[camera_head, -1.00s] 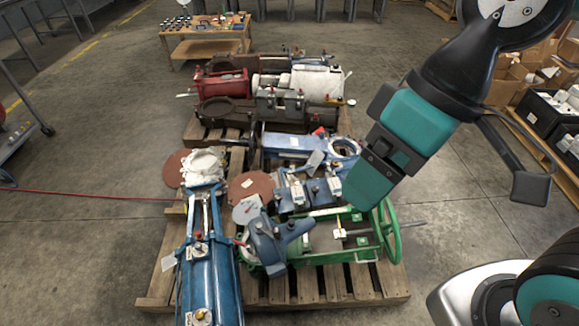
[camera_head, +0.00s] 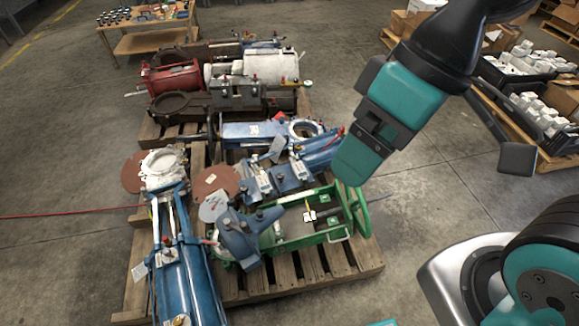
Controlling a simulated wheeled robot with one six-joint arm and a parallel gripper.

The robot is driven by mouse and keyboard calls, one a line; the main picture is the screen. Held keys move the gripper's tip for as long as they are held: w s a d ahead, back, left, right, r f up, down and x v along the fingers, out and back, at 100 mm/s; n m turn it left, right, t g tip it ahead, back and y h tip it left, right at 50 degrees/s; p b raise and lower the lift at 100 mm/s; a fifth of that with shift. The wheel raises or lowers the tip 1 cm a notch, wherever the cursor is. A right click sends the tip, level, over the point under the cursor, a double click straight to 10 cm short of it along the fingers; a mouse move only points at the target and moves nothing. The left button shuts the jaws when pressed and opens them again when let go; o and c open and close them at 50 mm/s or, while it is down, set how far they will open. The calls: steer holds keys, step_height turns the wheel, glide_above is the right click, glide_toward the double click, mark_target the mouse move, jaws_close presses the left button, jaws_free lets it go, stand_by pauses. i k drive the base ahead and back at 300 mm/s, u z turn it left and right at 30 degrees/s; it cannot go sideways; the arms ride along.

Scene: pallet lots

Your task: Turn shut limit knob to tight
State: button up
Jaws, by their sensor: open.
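Several valves with actuators lie on a wooden pallet (camera_head: 300,285). At the front right is a green-framed one (camera_head: 335,232) with a handwheel at its right end, a yellow pointer and a small white plate. A blue actuator (camera_head: 180,270) lies to its left. Small knobs and fittings show on the blue units, but I cannot tell which is the shut limit knob or read any "tight" mark.
A red unit (camera_head: 172,77) and a white one (camera_head: 255,70) lie on the rear pallet. A wooden table (camera_head: 150,38) stands behind. Boxes and black crates (camera_head: 545,97) stand at the right. Bare floor lies right of the pallet. A red hose (camera_head: 70,215) crosses the left floor.

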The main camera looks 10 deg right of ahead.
mark_target(244, 189)
steer(key=z, duration=0.55)
steer(key=k, duration=1.25)
steer(key=z, duration=0.05)
steer(key=i, duration=0.55)
steer(key=u, duration=0.85)
steer(key=i, duration=1.2)
